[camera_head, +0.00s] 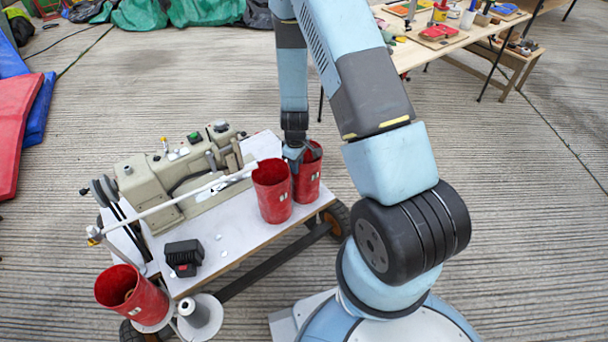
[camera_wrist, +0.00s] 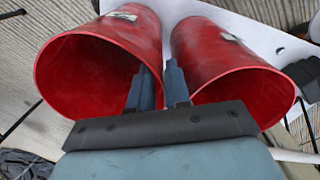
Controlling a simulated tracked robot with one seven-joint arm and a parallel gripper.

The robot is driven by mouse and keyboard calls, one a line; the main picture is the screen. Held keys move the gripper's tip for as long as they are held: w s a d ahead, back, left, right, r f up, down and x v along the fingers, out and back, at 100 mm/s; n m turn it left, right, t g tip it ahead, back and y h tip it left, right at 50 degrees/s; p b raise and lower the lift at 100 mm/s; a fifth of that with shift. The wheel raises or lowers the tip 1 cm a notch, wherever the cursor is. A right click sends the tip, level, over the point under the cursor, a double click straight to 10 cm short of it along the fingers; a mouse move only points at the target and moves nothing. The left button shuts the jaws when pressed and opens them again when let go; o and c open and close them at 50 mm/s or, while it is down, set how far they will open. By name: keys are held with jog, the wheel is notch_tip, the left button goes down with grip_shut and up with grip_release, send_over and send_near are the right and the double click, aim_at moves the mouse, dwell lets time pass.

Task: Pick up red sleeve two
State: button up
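Two red sleeves, open-topped tubes with small white labels, stand side by side at the right end of a cart: the left one (camera_head: 272,191) and the right one (camera_head: 308,176). A third red sleeve (camera_head: 131,292) stands at the cart's lower left. I cannot read which is number two. My gripper (camera_head: 294,158) is down at the rims of the pair.
A beige sewing machine (camera_head: 180,178) with a white rod (camera_head: 172,201) stands on the white cart top (camera_head: 235,232). A black box (camera_head: 183,254) and a grey spool (camera_head: 194,311) are near its front. A wooden table (camera_head: 415,50) with tools is at the back right.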

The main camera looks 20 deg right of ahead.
jog(key=shift+f, duration=1.85)
jog(key=shift+c, duration=0.4)
grip_shut()
